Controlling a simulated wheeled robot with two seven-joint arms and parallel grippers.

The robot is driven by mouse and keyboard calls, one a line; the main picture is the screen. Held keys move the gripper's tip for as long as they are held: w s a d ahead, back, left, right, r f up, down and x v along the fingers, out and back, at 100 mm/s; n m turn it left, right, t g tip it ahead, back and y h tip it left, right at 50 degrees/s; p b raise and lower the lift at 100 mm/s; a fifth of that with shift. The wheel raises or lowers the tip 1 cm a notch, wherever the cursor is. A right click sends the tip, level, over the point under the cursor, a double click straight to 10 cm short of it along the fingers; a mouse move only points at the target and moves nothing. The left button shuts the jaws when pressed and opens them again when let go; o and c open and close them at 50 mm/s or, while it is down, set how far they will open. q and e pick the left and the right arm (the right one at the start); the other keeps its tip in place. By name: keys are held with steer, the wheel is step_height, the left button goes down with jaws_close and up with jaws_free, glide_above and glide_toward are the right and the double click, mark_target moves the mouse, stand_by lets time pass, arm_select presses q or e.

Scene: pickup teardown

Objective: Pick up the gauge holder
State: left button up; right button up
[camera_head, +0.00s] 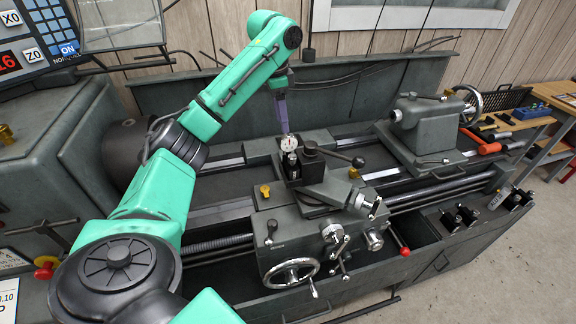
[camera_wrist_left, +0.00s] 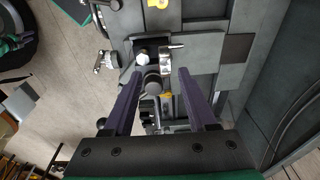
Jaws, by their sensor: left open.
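The gauge holder (camera_head: 290,158) stands on the lathe's carriage in the head view, with a small round white dial gauge (camera_head: 289,143) at its top. In the left wrist view the dial gauge (camera_wrist_left: 172,47) shows edge-on beside dark round parts of the holder (camera_wrist_left: 152,82). My left gripper (camera_head: 284,128) points down just above the gauge. In the left wrist view its two purple fingers (camera_wrist_left: 158,76) are spread apart, with the holder showing in the gap between them. I cannot tell the exact height between fingertips and holder. My right gripper is in neither view.
The tool post (camera_head: 311,155) with its black-knobbed lever stands close right of the holder. The tailstock (camera_head: 424,125) is farther right. The headstock (camera_head: 70,150) is at left. Several small black holders (camera_head: 465,215) sit on the right front ledge. A handwheel (camera_head: 291,274) juts from the carriage front.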

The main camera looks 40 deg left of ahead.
mark_target(288, 135)
arm_select(q)
steer(key=w+f, duration=0.2)
steer(key=f, duration=0.1)
steer(key=f+p, duration=0.1)
steer(key=f, duration=0.1)
steer(key=f+p, duration=0.1)
steer(key=f, duration=0.1)
steer(key=shift+w+d+p, duration=0.25)
steer(key=shift+p, duration=0.05)
steer(key=shift+s, duration=0.25)
steer(key=shift+c, duration=1.2)
steer(key=c, duration=0.6)
steer(key=shift+w+f, duration=0.1)
jaws_close()
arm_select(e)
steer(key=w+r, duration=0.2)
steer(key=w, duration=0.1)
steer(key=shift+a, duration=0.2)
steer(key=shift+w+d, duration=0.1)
